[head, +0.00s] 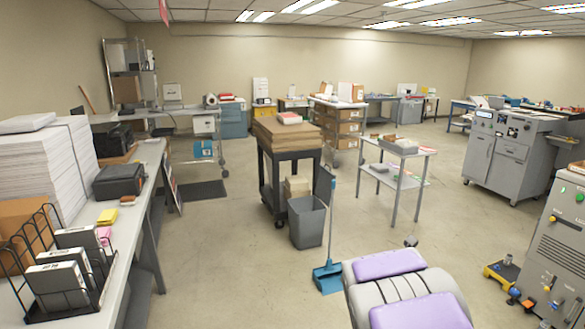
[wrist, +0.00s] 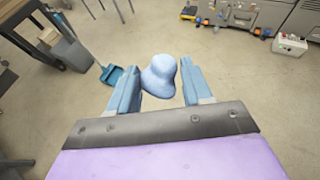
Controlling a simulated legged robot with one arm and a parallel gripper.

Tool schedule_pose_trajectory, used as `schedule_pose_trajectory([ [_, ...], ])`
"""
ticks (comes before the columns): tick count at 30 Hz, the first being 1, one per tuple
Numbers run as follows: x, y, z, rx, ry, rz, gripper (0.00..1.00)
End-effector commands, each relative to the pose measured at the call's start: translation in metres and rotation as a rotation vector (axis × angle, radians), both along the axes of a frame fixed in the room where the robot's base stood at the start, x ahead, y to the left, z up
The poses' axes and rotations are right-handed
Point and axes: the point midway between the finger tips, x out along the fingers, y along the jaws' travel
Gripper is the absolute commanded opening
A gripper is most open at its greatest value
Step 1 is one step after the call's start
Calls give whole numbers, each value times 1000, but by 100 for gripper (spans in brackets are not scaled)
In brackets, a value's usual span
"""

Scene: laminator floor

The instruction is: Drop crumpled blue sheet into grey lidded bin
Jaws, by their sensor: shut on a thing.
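My gripper (wrist: 160,76) is shut on a pale blue piece (wrist: 160,78) in the wrist view. The piece looks crumpled and rounded, a bit like a hat, and sits between the two light blue fingers above the floor. In the head view, a grey bin (head: 307,224) stands on the floor beside the dark cart. Part of this bin also shows at upper left in the wrist view (wrist: 71,54). The gripper's tips cannot be made out in the head view.
A blue dustpan with a long handle (head: 328,277) stands just right of the bin. A dark cart with brown boards (head: 288,135) is behind it. A paper-laden table (head: 128,220) lines the left; machines (head: 508,155) stand right. Open floor lies between.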

Motion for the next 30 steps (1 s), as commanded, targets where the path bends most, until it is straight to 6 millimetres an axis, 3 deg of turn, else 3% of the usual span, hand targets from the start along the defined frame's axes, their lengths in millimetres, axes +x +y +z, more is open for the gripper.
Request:
schedule_pose_trajectory([
  [1,-2,26,7,2,-2,63,17],
  [6,-9,97,17,3,-3,244,17],
  [12,-19,149,21,2,2,381,17],
  [16,-22,161,23,1,1,413,17],
  [25,-23,161,22,0,1,415,17],
  [30,-31,159,-11,-7,15,409,17],
])
